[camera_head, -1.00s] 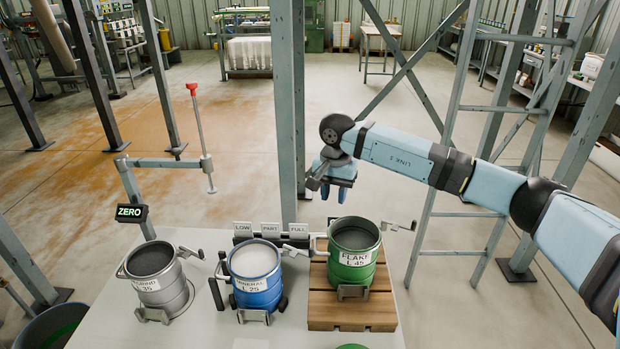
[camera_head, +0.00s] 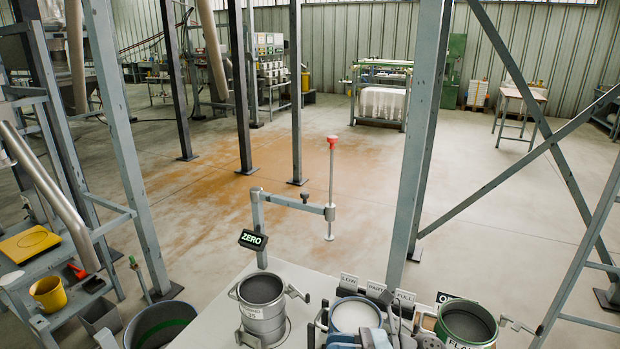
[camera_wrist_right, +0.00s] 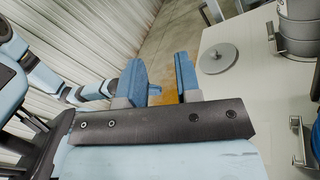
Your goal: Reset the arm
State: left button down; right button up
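In the right wrist view, my right gripper (camera_wrist_right: 158,82) is open. Its two blue fingers stand apart, with nothing held between them. In the right wrist view, links of my other arm come in at the left. Blue parts at its end, probably my left gripper (camera_wrist_right: 97,91), are partly hidden behind a right finger, so its opening cannot be judged.
A grey drum (camera_head: 263,309) and a green drum (camera_head: 466,328) stand beside the blue one on the pale bench. Steel posts (camera_head: 417,140) rise nearby. A side shelf holds a yellow pot (camera_head: 48,293).

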jog(key=s+d+f+n+t+h+p, duration=0.1)
jog(key=s+d+f+n+t+h, duration=0.3)
jog(key=n, duration=1)
jog(key=s+d+f+n+t+h+p, duration=0.2)
jog(key=s+d+f+n+t+h, duration=0.2)
jog(key=s+d+f+n+h, duration=0.6)
jog(key=s+f+n+h, duration=0.1)
jog(key=s+f+n, duration=0.3)
jog(key=s, duration=0.1)
jog(key=shift+d+f+t, duration=0.25)
jog(key=shift+f+t, duration=0.1)
jog(key=shift+t, duration=0.05)
